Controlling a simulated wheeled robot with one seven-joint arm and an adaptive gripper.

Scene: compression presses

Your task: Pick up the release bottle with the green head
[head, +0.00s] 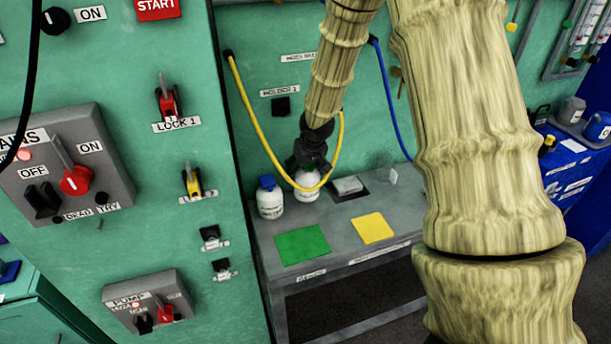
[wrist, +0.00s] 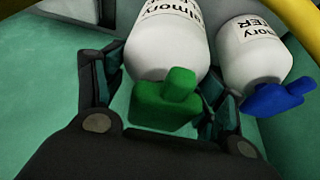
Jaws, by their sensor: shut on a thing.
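The grey bench (head: 345,215) carries a green pad (head: 302,245) and a yellow pad (head: 373,228). The green control panel (head: 215,130) stands close at the left.

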